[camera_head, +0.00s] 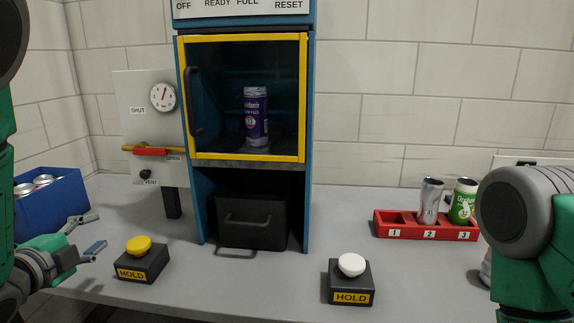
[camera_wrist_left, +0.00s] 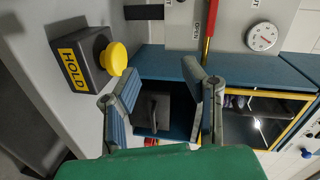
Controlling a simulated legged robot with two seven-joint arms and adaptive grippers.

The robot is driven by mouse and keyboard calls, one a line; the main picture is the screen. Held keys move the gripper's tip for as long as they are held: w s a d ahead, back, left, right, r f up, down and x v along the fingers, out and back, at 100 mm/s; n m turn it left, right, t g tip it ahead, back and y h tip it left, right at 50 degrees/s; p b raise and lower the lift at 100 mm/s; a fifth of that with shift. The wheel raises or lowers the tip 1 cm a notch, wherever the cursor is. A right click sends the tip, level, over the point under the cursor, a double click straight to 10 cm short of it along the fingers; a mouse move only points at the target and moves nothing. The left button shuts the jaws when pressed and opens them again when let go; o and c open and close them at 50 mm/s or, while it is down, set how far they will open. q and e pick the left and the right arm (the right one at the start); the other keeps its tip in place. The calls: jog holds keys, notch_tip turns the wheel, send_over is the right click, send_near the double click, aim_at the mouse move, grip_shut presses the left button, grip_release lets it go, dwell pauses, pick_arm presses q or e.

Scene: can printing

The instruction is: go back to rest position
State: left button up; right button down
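My left gripper (camera_head: 96,233) is open and empty at the left of the table, near the yellow-topped HOLD button (camera_head: 140,247). Its two spread fingers also show in the left wrist view (camera_wrist_left: 163,78), with nothing between them. My right arm (camera_head: 530,225) comes in at the right edge of the head view; its gripper is out of view. A purple can (camera_head: 256,117) stands upright behind the yellow-framed door (camera_head: 303,100) of the blue machine.
A blue crate (camera_head: 60,205) with cans stands at left. A red rack (camera_head: 404,232) at right has slot 1 empty, a silver can (camera_head: 430,203) at 2 and a green can (camera_head: 463,205) at 3. A white HOLD button (camera_head: 351,266) and black drawer (camera_head: 260,228) are in the middle.

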pick_arm(q)
jog(key=s+d+f+n+g, duration=0.1)
jog(key=s+f+n+g, duration=0.2)
jog(key=f, duration=0.4)
jog(key=s+d+f+n+g+y, duration=0.1)
jog(key=s+d+f+n+g, duration=0.1)
jog(key=s+f, duration=0.4)
jog(key=s+d+f+n+g, duration=0.1)
jog(key=s+f+n+g, duration=0.15)
jog(key=f, duration=0.65)
jog(key=s+d+f+n+g, duration=0.3)
jog(key=s+f, duration=0.3)
jog(key=s, duration=0.4)
jog(key=s+d+f+n+g, duration=0.4)
jog(key=s+f+n+g, duration=0.1)
jog(key=s, duration=0.5)
jog(key=shift+s+f, duration=0.35)
jog(key=shift+w, duration=0.15)
jog(key=shift+c, duration=0.5)
